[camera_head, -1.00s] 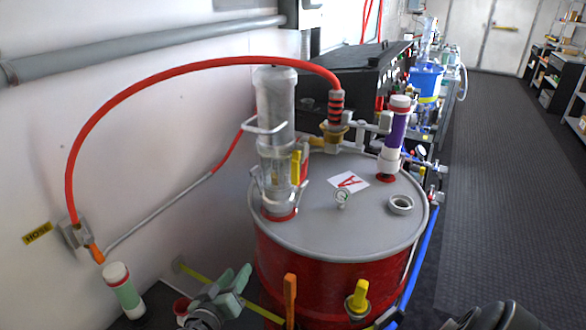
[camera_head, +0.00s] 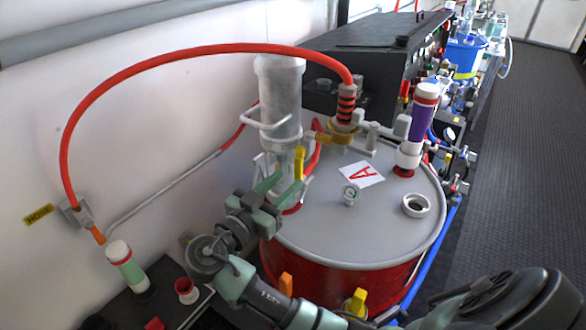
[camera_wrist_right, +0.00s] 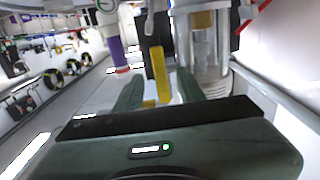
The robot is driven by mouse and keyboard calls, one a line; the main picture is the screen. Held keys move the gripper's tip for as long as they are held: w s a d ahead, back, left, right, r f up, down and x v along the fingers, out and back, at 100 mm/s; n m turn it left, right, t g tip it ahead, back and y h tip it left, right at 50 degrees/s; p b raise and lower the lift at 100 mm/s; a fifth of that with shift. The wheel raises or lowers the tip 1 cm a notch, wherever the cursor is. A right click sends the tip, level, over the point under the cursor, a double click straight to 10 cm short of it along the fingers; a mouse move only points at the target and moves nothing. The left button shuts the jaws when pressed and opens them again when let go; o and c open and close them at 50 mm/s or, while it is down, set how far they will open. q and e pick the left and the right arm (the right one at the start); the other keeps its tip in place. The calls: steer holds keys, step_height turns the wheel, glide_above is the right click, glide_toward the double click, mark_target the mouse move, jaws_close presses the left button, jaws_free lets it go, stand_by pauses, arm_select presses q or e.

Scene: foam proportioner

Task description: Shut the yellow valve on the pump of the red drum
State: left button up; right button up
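The red drum (camera_head: 330,278) has a grey lid, and a clear cylindrical pump (camera_head: 278,105) stands on its left part. In the right wrist view the yellow lever (camera_wrist_right: 160,76) lies between the two spread green fingers (camera_wrist_right: 158,92), nearer the viewer than the clear pump body (camera_wrist_right: 205,50). I cannot tell whether the fingers touch it. My left gripper is not in view.
A red hose (camera_head: 190,55) arches from the wall to a fitting on the lid. A green-banded bottle (camera_head: 127,268) stands at lower left.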

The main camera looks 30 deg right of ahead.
mark_target(297, 172)
steer(key=x, duration=0.3)
steer(key=shift+p, duration=0.4)
steer(key=shift+w+d+f, duration=0.1)
steer(key=shift+d, duration=0.3)
jaws_close()
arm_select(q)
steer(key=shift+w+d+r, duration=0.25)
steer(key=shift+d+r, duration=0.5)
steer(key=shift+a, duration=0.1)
